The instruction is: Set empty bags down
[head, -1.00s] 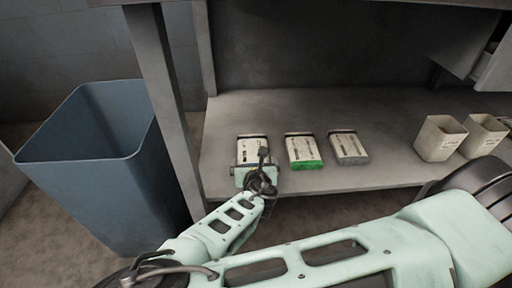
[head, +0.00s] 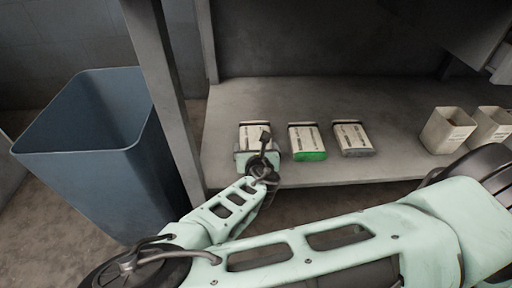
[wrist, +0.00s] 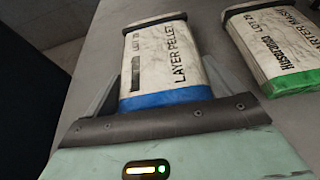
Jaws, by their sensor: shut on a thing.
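A flat pale bag with a blue end band (wrist: 176,98), lettered LAYER PELLET, lies on the grey shelf (head: 300,98). It is the leftmost of three bags in a row, and its near end is inside my gripper (head: 258,152). My gripper is shut on this bag, with a finger along each side in the wrist view. A bag with a green end (head: 308,140) lies to its right, apart from it; it also shows in the wrist view (wrist: 272,45). A bag with a grey end (head: 351,137) lies further right.
A tall blue open bin (head: 85,175) stands on the floor at the left. A shelf post (head: 160,95) rises between bin and shelf. Two small beige open containers (head: 444,132) stand on the shelf's right. The shelf behind the bags is clear.

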